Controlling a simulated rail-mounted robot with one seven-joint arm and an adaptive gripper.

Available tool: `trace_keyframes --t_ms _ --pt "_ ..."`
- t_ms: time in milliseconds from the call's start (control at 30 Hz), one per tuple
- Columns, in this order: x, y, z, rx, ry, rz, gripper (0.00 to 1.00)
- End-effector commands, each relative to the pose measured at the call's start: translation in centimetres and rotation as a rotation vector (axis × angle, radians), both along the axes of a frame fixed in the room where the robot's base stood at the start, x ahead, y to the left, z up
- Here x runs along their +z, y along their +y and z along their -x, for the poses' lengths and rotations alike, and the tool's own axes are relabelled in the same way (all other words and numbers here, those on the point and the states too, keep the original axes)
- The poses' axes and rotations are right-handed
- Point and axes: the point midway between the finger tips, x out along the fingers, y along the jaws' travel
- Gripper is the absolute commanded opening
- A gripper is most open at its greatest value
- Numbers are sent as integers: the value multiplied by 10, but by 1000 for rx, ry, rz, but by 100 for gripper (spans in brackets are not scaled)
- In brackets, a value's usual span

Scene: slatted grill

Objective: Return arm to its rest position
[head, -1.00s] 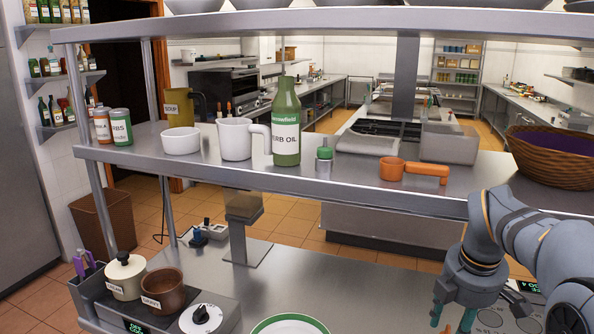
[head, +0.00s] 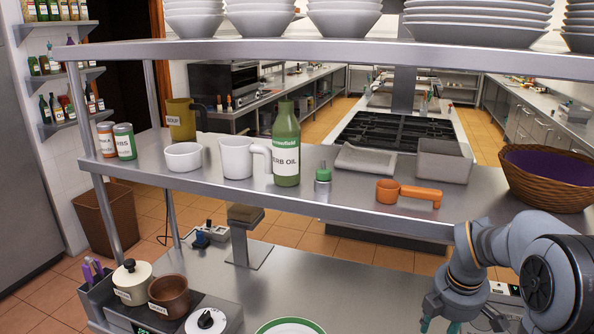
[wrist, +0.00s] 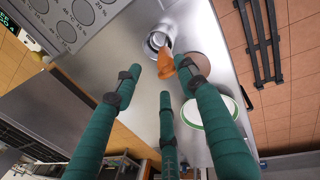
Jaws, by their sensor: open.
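My gripper (head: 463,320) hangs at the lower right of the head view, in front of the shelf and above the steel counter (head: 285,280). Its teal fingers are spread. In the wrist view my gripper (wrist: 160,92) shows its teal fingers apart with nothing held between them. Beyond the fingertips, an orange object (wrist: 168,66) stands in or against a round steel vessel (wrist: 156,43); I cannot tell which. My arm (head: 490,255) is bent at the right, in front of the shelf edge.
Bowls (head: 344,22) stand above. A green-rimmed plate (head: 290,327) lies on the counter, whose middle is mostly clear.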

Motion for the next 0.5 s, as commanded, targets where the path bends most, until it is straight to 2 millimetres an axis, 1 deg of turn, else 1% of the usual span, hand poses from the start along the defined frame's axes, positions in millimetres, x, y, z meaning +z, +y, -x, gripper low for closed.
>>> trace_keyframes --t_ms 33,200,333,500 --pt "19 0 0 0 -1 0 41" --pt "43 0 0 0 -1 0 41" --pt "51 0 0 0 0 0 41" --pt "52 0 0 0 0 0 41"
